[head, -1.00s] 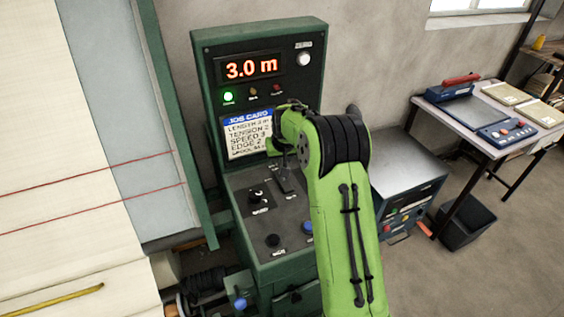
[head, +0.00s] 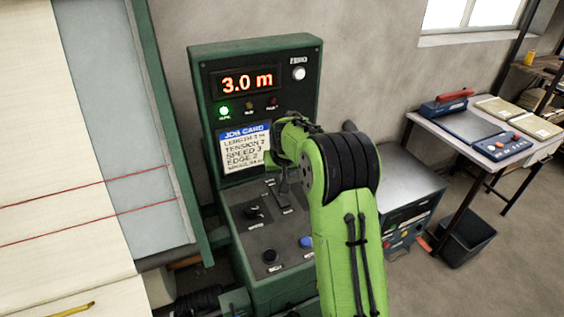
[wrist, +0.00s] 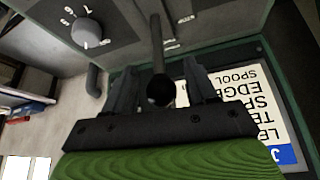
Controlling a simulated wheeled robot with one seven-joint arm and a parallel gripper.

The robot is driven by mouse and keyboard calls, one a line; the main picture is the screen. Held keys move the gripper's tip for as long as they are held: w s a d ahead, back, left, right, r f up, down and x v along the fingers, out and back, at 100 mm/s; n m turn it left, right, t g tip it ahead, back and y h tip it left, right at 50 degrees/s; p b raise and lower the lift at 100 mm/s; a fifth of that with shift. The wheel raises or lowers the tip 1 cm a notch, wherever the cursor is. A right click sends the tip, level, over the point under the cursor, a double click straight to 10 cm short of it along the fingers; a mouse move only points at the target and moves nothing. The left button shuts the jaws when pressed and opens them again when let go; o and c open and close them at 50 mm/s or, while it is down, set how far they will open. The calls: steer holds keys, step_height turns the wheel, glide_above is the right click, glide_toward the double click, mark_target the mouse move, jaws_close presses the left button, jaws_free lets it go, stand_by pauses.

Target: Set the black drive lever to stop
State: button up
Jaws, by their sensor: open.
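The black drive lever (head: 283,195) stands up from the sloping top of the green control console (head: 242,225). In the wrist view the lever's dark rod (wrist: 157,42) runs down to a round end between the two fingers of my gripper (wrist: 162,88). The fingers are open, one on each side of the lever, with a visible gap on both sides. In the head view my gripper is mostly hidden behind my green wrist.
A job card (head: 244,147) is just behind my gripper. Black knobs (head: 270,256) and a blue button (head: 306,242) sit close by on the panel. A side table (head: 450,125) stands at right.

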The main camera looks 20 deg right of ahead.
steer(key=v, duration=1.3)
steer(key=shift+s+r, duration=0.15)
steer(key=shift+r, duration=0.05)
steer(key=s+a+r+n, duration=0.15)
steer(key=s+a, duration=0.25)
steer(key=s, duration=0.5)
steer(key=s+a+r, duration=0.3)
steer(key=s+a, duration=0.1)
steer(key=s, duration=0.6)
steer(key=s+a+f+y, duration=0.1)
steer(key=s+f, duration=0.4)
steer(key=s, duration=0.7)
steer(key=shift+s+a+n, duration=0.15)
steer(key=shift+a+n, duration=0.2)
steer(key=shift+a, duration=0.15)
